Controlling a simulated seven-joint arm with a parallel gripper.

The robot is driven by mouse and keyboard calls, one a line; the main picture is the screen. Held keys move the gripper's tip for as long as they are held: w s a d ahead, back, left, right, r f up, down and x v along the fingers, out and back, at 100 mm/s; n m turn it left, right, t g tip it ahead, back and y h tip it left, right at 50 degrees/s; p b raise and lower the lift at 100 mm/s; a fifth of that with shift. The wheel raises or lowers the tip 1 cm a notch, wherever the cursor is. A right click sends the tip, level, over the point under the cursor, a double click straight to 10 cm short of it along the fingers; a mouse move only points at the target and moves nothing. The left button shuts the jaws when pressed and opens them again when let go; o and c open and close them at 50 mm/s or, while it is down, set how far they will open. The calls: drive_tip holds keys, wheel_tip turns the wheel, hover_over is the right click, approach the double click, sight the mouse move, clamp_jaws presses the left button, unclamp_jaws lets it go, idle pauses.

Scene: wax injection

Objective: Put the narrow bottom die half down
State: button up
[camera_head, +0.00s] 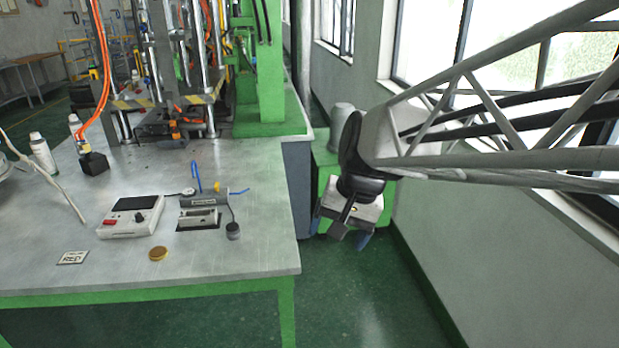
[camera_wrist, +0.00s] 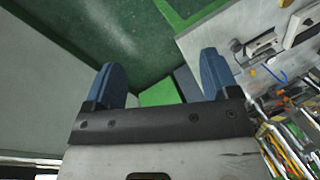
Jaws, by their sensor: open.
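My gripper (camera_head: 341,233) hangs over the floor to the right of the table, clear of the table edge. In the wrist view its two blue fingers stand wide apart with nothing between them (camera_wrist: 158,78). A grey metal block (camera_head: 198,219) lies on a dark patch on the table; it may be the narrow bottom die half, but I cannot tell for sure. A grey bar-shaped part (camera_head: 206,200) with blue pieces lies just behind it. My gripper is far from both and touches neither.
The table (camera_head: 262,258) also holds a white control box (camera_head: 131,217), a brass disc (camera_head: 158,253), a label card (camera_head: 72,257) and a small dark cylinder (camera_head: 232,231). The press (camera_head: 165,100) stands behind. The table's front right is bare. A windowed wall is on the right.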

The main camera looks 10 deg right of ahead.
drive_tip(key=s+d+f+n+h, duration=0.1)
drive_tip(key=s+d, duration=0.2)
drive_tip(key=s, duration=0.3)
drive_tip(key=s+d+n+t+h, duration=0.1)
drive_tip(key=s+d+n+h, duration=0.1)
drive_tip(key=s, duration=0.4)
drive_tip(key=shift+s+d+f, duration=0.35)
drive_tip(key=shift+d, duration=0.05)
